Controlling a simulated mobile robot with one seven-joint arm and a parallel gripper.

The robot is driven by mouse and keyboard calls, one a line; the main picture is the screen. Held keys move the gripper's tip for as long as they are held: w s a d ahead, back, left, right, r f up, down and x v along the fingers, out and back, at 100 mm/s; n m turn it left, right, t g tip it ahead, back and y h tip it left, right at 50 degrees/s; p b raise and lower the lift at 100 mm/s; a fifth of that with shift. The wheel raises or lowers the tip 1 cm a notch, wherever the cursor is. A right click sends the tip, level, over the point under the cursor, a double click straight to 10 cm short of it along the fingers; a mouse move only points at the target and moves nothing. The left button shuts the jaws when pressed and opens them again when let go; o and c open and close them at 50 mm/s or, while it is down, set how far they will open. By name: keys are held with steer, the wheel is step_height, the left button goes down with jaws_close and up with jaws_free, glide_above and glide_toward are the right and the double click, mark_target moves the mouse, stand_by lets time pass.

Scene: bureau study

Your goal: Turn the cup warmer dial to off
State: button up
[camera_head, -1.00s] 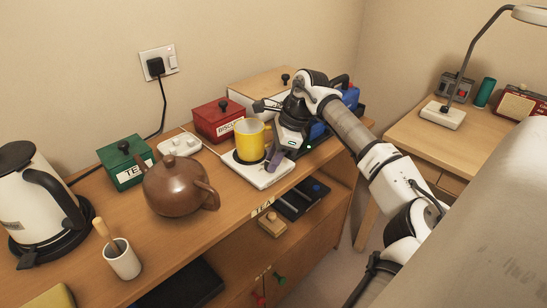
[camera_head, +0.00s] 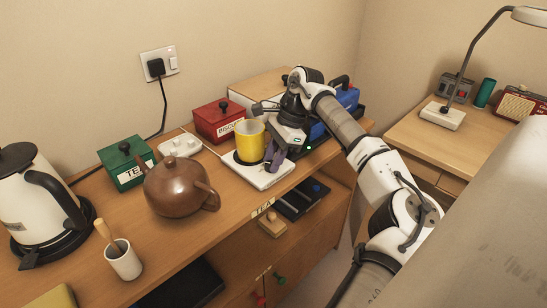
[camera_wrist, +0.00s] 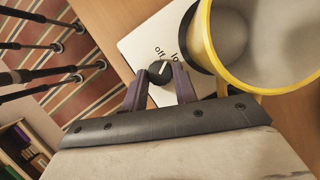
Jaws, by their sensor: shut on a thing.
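The white cup warmer (camera_head: 266,180) sits on the wooden cabinet top, with a yellow cup (camera_head: 249,141) on its dark round plate. My gripper (camera_head: 275,160) is at the warmer's right side, close beside the cup. In the wrist view, my gripper's purple fingers (camera_wrist: 159,76) stand on either side of the small black dial (camera_wrist: 158,71) and are shut on it. The dial's white mark points to the right, slightly up, on the "lo" side of the "off" label. The cup's rim (camera_wrist: 204,40) shows right of the fingers. The head view hides the dial.
A brown teapot (camera_head: 176,187) stands left of the warmer. A blue thing (camera_head: 345,97) stands near my wrist. The cabinet's front edge lies just before the warmer.

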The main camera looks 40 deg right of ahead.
steer(key=o, duration=1)
steer(key=shift+c, duration=0.2)
steer(key=v, duration=1.4)
steer(key=shift+a, duration=0.1)
